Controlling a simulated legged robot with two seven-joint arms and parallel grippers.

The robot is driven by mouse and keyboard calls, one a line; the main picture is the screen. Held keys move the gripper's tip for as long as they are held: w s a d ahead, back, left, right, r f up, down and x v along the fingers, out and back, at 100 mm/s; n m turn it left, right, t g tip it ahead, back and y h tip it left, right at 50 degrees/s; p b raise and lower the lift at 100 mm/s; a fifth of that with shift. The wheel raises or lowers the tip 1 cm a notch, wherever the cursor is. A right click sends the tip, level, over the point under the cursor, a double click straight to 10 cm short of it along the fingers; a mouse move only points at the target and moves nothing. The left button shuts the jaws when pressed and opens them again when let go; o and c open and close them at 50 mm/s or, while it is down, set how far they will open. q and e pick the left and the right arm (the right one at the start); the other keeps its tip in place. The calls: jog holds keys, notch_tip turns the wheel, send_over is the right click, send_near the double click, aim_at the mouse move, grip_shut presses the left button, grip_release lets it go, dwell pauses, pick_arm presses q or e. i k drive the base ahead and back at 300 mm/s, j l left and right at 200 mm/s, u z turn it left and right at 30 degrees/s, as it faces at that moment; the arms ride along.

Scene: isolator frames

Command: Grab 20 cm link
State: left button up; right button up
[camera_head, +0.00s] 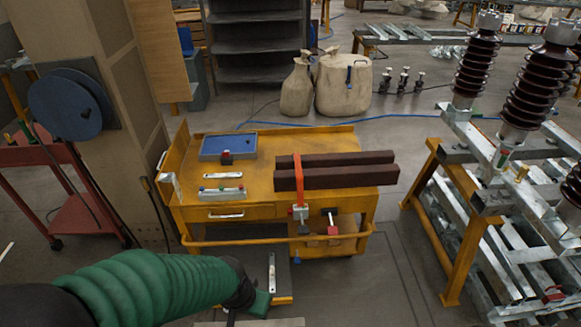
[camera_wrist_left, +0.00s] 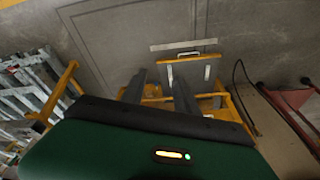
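A pale metal link (camera_head: 272,272) with a hole near its end lies lengthwise on a low dark panel (camera_head: 281,240) at the front of the yellow cart (camera_head: 240,145). A narrow pale strip, apparently this link (camera_wrist_left: 170,76), shows between my left fingers in the wrist view. My left gripper (camera_wrist_left: 157,75) has two dark fingers standing apart, with nothing visibly clamped. In the head view my green-sleeved left arm ends just left of the link; its fingertips are hard to make out. A shorter pale bar (camera_head: 222,176) lies on the cart top. My right gripper is out of view.
The cart top holds a blue tray (camera_head: 228,147) and two dark brown beams (camera_head: 345,178) with a red clamp (camera_head: 298,178). A metal rack with insulators (camera_head: 475,65) stands right, a red trolley (camera_head: 75,185) left. Floor between cart and rack is clear.

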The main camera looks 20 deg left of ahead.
aim_at(231, 176)
jog(key=j+z, duration=0.2)
jog(key=j, duration=0.3)
jog(key=j+z, duration=0.2)
jog(key=j, duration=0.3)
jog(key=j+z, duration=0.25)
jog(key=j, duration=0.3)
jog(key=j+z, duration=0.2)
jog(key=j, duration=0.3)
jog(key=k+j+z, duration=0.2)
jog(key=j, duration=0.25)
jog(key=j+z, duration=0.2)
jog(key=j, duration=1.85)
